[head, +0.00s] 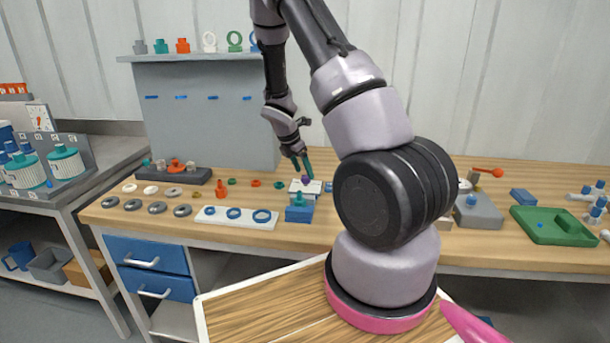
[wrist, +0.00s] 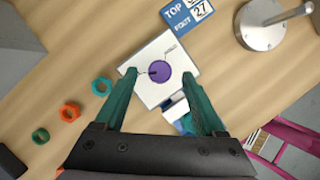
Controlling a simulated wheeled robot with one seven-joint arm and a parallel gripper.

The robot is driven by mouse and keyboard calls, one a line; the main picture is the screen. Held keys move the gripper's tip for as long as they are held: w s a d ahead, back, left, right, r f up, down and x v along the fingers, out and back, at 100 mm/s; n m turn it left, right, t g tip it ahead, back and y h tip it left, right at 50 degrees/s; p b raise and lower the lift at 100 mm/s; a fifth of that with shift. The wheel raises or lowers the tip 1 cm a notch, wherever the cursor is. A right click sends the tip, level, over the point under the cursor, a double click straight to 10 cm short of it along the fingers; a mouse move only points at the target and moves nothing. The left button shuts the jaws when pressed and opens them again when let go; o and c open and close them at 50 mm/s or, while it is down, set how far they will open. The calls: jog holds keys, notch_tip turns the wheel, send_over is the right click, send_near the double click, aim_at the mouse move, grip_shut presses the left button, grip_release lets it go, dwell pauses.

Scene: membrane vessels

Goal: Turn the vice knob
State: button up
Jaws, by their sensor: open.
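A round purple knob (wrist: 163,76) with a dark mark on its left side sits on a white square plate (wrist: 152,96) with small printed marks. In the head view the purple knob (head: 306,179) shows small on top of its white block (head: 296,187), on the workbench. My gripper (wrist: 159,73) is open, its two green fingers apart on the left and right of the knob, near the plate's edges. The head view shows my gripper (head: 301,165) just above the block. Whether the fingers touch the knob cannot be told.
A blue block (head: 299,214) stands in front of the white block. Blue label cards (wrist: 183,12) and a round metal base with a rod (wrist: 262,28) lie beyond the plate. Teal (wrist: 102,86), orange (wrist: 69,112) and green (wrist: 40,135) rings lie to the left. A green tray (head: 540,232) sits right.

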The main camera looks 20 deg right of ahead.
jog(key=shift+x, duration=1.25)
grip_shut()
